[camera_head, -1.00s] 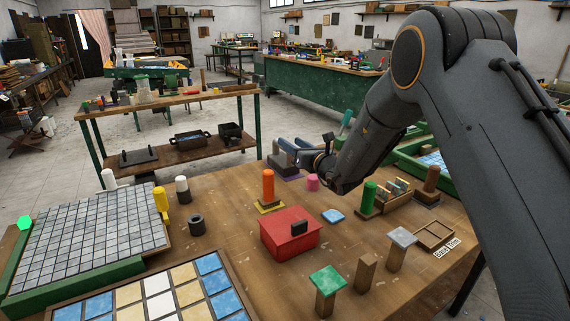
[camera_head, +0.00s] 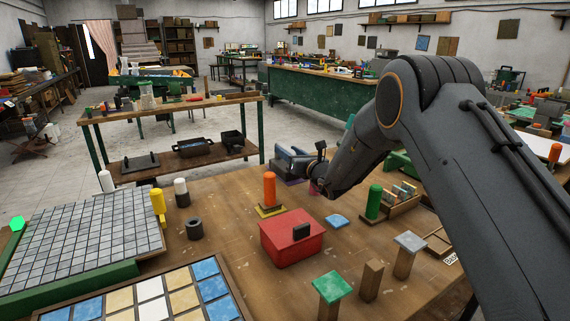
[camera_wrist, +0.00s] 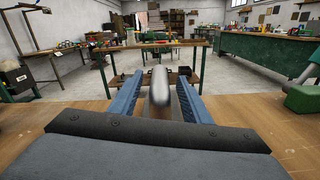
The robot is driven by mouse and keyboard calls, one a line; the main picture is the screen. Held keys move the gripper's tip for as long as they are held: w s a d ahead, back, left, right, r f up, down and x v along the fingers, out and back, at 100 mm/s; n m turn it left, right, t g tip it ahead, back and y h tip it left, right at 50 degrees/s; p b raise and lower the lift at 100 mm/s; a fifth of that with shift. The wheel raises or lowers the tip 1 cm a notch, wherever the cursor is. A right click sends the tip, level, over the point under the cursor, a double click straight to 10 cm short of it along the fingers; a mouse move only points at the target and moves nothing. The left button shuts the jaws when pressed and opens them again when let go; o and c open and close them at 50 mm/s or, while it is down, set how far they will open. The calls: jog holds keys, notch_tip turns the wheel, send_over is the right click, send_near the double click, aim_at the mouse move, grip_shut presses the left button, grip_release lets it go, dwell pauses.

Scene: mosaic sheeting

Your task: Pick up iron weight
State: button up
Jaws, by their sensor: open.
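A smooth grey metal piece with a rounded top (camera_wrist: 158,95), seemingly the iron weight, stands upright between the fingers in the wrist view. My gripper (camera_wrist: 158,80) is open, with one blue-grey finger on each side of it. I cannot tell whether either finger touches it. In the head view my gripper (camera_head: 284,160) is at the far edge of the wooden table (camera_head: 235,195), over a purple base. The fingers and wrist largely hide the grey piece there.
An orange cylinder (camera_head: 269,188), a red box (camera_head: 290,238), a blue tile (camera_head: 337,221) and a green cylinder (camera_head: 373,201) stand nearby. A lower shelf table (camera_head: 180,155) stands beyond.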

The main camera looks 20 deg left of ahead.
jog(key=shift+x, duration=1.35)
grip_shut()
dwell(0.3)
jog(key=shift+r, duration=0.3)
